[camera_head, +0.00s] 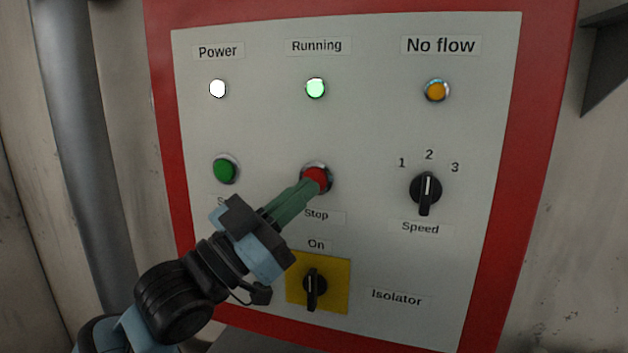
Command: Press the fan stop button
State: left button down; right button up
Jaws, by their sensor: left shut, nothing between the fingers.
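The red stop button (317,178) sits in a metal ring in the middle of the panel, above a "Stop" label (317,215). My left gripper (309,187) reaches up from the lower left with its green fingers closed together and empty. Its fingertips overlap the lower left of the red button; I cannot tell whether they touch it. The Running lamp (316,88) above glows pale green. My right gripper is not in view.
The grey panel (370,130) has a red border. A green button (225,169) is left of the stop button, its label partly hidden by my gripper. A speed knob (426,190) is to the right. The isolator switch (315,287) on its yellow plate is below. The Power lamp (218,88) is white.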

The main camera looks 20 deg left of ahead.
pick_arm(q)
jog(key=shift+w+r, duration=0.1)
jog(key=shift+w, duration=0.1)
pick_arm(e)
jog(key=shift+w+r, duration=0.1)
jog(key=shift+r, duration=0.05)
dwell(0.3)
pick_arm(q)
jog(key=shift+w, duration=0.25)
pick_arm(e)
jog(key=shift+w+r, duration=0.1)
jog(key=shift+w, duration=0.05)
pick_arm(q)
jog(key=shift+w, duration=0.4)
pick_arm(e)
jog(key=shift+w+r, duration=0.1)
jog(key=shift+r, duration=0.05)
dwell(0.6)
pick_arm(q)
jog(key=shift+p, duration=0.3)
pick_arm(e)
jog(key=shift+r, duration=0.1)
pick_arm(q)
jog(key=shift+s+p, duration=0.3)
jog(key=shift+s, duration=0.55)
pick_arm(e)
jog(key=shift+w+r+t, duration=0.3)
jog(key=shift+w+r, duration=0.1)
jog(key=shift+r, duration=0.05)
